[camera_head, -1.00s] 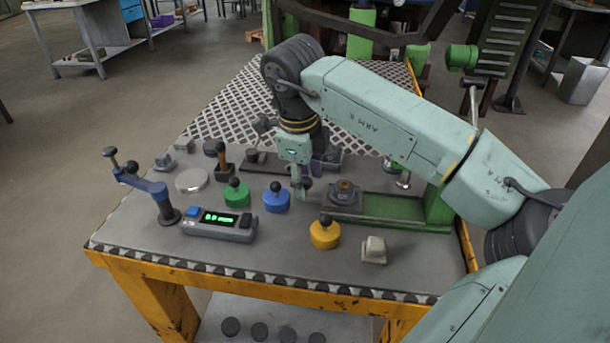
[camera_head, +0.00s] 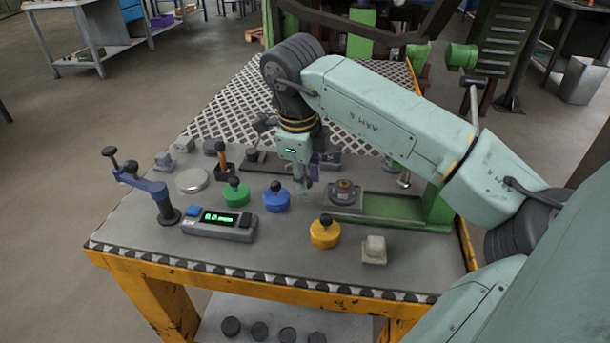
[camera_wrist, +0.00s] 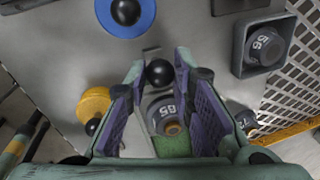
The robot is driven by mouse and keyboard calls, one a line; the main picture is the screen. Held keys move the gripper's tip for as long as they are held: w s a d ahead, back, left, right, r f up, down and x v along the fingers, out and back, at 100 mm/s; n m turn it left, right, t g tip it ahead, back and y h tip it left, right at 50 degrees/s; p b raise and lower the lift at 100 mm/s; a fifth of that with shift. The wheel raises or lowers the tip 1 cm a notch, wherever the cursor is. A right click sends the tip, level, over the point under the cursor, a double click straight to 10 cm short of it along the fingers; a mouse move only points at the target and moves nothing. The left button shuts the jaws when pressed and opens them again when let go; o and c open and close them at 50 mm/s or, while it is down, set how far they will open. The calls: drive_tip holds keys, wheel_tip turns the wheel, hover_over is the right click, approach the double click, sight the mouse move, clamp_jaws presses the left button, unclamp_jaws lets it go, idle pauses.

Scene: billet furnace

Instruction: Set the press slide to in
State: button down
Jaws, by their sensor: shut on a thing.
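The press slide is a dark plate (camera_head: 344,206) at the left end of a green bed, away from the press's green upright. It carries a round dark weight (camera_head: 344,190), marked 65 in the wrist view (camera_wrist: 164,112). The slide's black ball knob (camera_wrist: 159,73) sits between my finger pads; in the head view my fingers hide it. My gripper (camera_head: 305,188) points down at the left end of the slide and is shut on the knob. In the wrist view my gripper (camera_wrist: 160,76) has one purple pad on each side of the ball.
A blue knobbed weight (camera_head: 277,199) and a green one (camera_head: 236,193) stand left of my gripper. A yellow one (camera_head: 325,232) and a pale block (camera_head: 374,250) stand in front. The green bed (camera_head: 392,207) lies bare between slide and upright (camera_head: 438,205).

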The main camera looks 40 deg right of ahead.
sight(344, 184)
drive_tip(key=s+d+b, duration=0.1)
drive_tip(key=s+d, duration=0.1)
drive_tip(key=s, duration=0.1)
drive_tip(key=s+d+b, duration=0.1)
drive_tip(key=s+d, duration=0.2)
drive_tip(key=shift+w, duration=0.1)
drive_tip(key=c, duration=1.4)
unclamp_jaws()
wheel_tip(344, 184, up, 12)
drive_tip(key=s+a, duration=0.1)
drive_tip(key=a, duration=0.1)
drive_tip(key=shift+f, duration=0.1)
